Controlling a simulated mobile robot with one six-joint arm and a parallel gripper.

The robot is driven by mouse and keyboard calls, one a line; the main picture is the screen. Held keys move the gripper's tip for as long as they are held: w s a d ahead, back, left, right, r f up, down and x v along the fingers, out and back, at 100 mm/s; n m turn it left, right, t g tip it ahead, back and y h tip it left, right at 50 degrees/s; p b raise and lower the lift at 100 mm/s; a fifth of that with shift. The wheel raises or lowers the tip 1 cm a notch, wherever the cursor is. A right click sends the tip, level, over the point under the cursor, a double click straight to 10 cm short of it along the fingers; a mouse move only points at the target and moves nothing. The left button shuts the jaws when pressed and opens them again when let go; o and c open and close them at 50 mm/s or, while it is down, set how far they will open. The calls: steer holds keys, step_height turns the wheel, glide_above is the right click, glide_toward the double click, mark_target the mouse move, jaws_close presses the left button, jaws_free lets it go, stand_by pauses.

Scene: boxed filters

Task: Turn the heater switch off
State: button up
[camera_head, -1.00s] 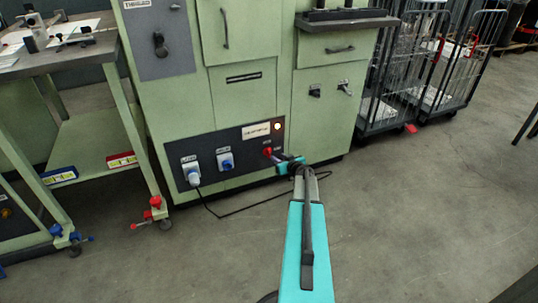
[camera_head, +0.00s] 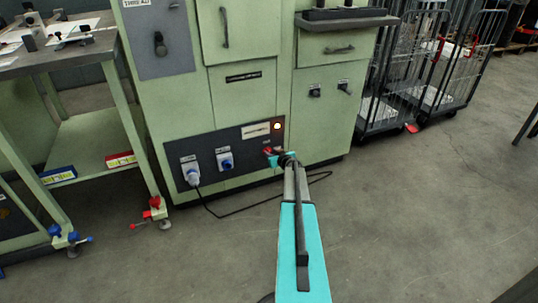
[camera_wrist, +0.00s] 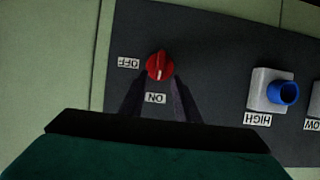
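The heater switch is a red rotary knob (camera_wrist: 160,66) on a dark panel, shown upside down in the wrist view. An OFF label (camera_wrist: 129,62) is beside it and an ON label (camera_wrist: 155,98) is on the gripper side. Its pale mark runs roughly along the line towards ON. My gripper (camera_wrist: 158,80) is open, its two dark fingers apart with their tips close to the knob; I cannot tell whether they touch it.
Two blue-and-white sockets (camera_head: 225,161) sit on the panel (camera_head: 205,148) left of the knob; a black cable (camera_head: 240,213) runs from one across the floor. A workbench (camera_head: 60,62) stands left, wire trolleys (camera_head: 440,70) right. The floor in front is mostly clear.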

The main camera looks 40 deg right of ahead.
steer(key=shift+x, duration=1.05)
